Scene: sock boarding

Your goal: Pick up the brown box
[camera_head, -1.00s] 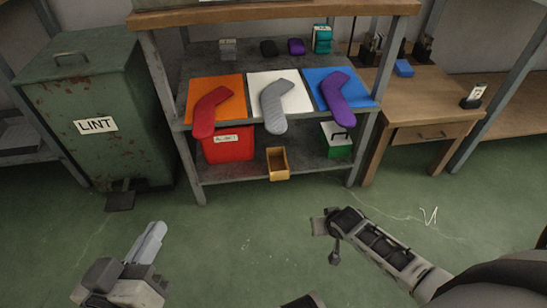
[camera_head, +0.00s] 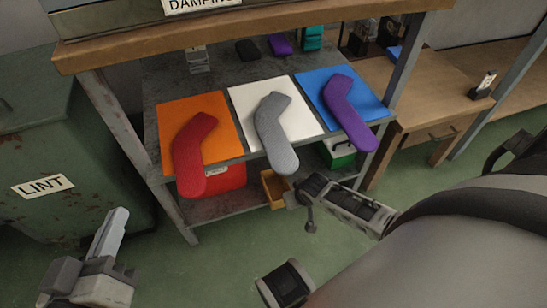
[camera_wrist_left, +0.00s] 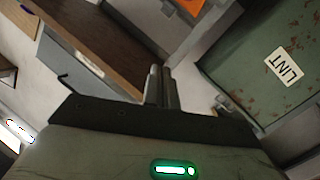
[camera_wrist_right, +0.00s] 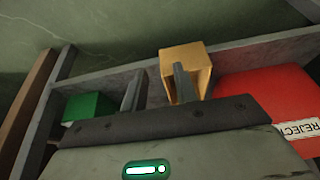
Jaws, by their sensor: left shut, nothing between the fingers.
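The brown box (camera_head: 275,188) is a small open-topped tan box at the front edge of the lower shelf, partly hidden under the upper shelf and the grey sock-shaped board. It also shows in the right wrist view (camera_wrist_right: 184,54), tilted by the camera angle. My right gripper (camera_head: 298,194) is close to the box on its right side. In the right wrist view its fingers (camera_wrist_right: 156,82) are apart, with one overlapping the box opening; contact cannot be told. My left gripper (camera_head: 117,228) is shut and empty at the lower left, away from the shelf. Its fingers (camera_wrist_left: 160,78) are together.
A red bin (camera_wrist_right: 265,90) marked REJECT and a green box (camera_wrist_right: 88,107) stand either side of the brown box. Red, grey and purple boards (camera_head: 350,112) overhang the upper shelf edge. A green LINT bin (camera_head: 60,150) stands left; a wooden desk (camera_head: 440,100) stands right.

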